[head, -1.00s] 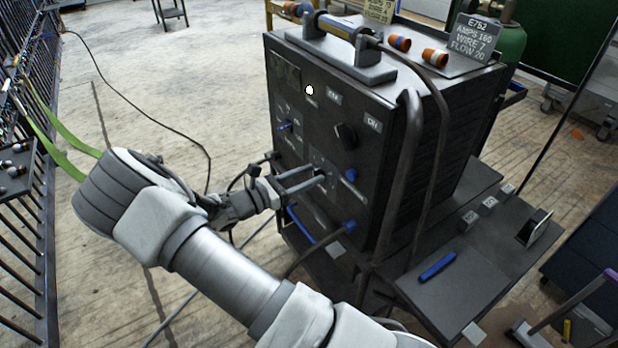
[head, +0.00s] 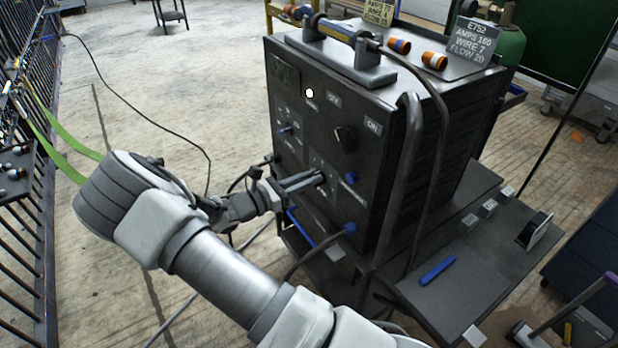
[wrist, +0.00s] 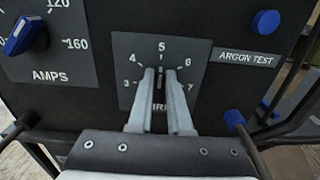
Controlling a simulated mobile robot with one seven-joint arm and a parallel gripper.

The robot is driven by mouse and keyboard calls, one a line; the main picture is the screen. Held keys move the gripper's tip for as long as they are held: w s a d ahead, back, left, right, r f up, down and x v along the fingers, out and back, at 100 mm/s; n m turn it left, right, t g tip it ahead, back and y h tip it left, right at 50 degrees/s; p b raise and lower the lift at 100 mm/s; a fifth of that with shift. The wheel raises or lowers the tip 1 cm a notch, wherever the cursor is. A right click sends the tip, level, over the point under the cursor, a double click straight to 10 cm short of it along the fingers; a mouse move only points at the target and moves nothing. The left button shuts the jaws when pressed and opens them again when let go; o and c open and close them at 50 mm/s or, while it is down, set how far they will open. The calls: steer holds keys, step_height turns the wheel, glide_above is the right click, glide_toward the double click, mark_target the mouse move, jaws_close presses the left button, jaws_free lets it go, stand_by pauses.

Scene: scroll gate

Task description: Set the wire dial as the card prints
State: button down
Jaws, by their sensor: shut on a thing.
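The wire dial (wrist: 160,80) is on the machine's front panel, on a grey plate marked 3 to 7 with the lettering below partly hidden. My gripper (head: 320,178) is shut on its knob, with one finger on each side in the wrist view. The visible slit of the knob stands about upright, below the 5. The fingers hide most of the knob. The card (head: 475,42) on top of the machine at the right reads E752, AMPS 160, WIRE 7, FLOW 20.
The amps dial (wrist: 27,37) with a blue knob is left of the wire dial. A blue button (wrist: 265,22) sits above the ARGON TEST label at right. A black switch (head: 345,138) is higher on the panel. A side shelf (head: 480,265) holds a blue marker-like item (head: 437,270).

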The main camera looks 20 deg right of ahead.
steer(key=shift+m, duration=0.4)
steer(key=m, duration=0.3)
steer(key=m+p, duration=0.1)
steer(key=m, duration=0.2)
steer(key=s+m, duration=0.1)
steer(key=m, duration=0.2)
steer(key=shift+s+d+f+p, duration=0.1)
steer(key=shift+f+p, duration=0.2)
steer(key=shift+p, duration=0.05)
steer(key=c, duration=0.8)
jaws_free()
steer(key=shift+c, duration=0.2)
steer(key=s+a+p, duration=0.3)
steer(key=a, duration=1.4)
steer(key=shift+s, duration=0.15)
